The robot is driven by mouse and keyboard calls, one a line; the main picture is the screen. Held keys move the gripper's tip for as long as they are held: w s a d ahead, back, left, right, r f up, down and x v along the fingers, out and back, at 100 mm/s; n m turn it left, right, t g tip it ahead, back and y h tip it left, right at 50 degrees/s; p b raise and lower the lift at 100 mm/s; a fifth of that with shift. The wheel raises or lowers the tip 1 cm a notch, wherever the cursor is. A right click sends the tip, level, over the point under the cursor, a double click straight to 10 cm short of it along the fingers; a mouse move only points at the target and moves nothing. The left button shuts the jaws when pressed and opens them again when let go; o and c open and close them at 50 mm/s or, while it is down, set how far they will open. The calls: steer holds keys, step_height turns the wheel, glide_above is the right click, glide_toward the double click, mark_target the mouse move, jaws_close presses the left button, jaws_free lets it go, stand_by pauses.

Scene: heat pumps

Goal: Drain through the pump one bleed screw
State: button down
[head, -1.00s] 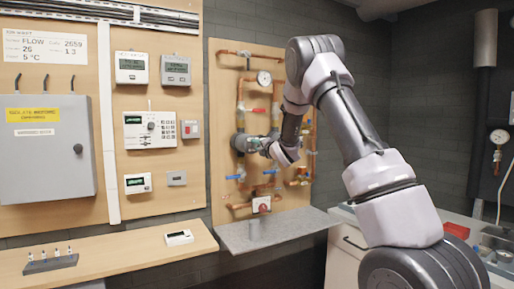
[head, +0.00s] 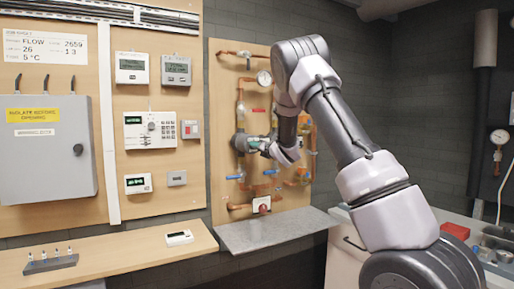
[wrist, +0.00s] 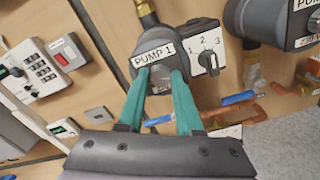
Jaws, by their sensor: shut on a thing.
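Pump one is a dark grey round pump on the pipe board, seen in the head view (head: 240,142). In the wrist view, its face carries a "PUMP 1" label (wrist: 152,53). A dial box marked 1, 2, 3 (wrist: 204,45) sits on its right. My gripper (wrist: 160,74) has green fingers that reach to the pump face just below the label. They are shut with a small gap, on what appears to be the bleed screw at the face's centre. The fingers and glare mostly hide the screw. In the head view my gripper (head: 258,146) meets the pump from the right.
A second grey pump (wrist: 275,18) stands close on the right in the wrist view. Blue-handled valves (head: 271,171) and copper pipes lie below. A grey shelf (head: 275,230) juts out under the board. A control panel (head: 151,131) is on the left wall.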

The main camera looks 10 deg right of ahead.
steer(key=shift+f, duration=0.15)
stand_by(0.3)
steer(key=c, duration=0.6)
jaws_free()
steer(key=shift+s, duration=0.1)
steer(key=v, duration=1)
steer(key=shift+s+d, duration=0.1)
steer(key=shift+s, duration=0.25)
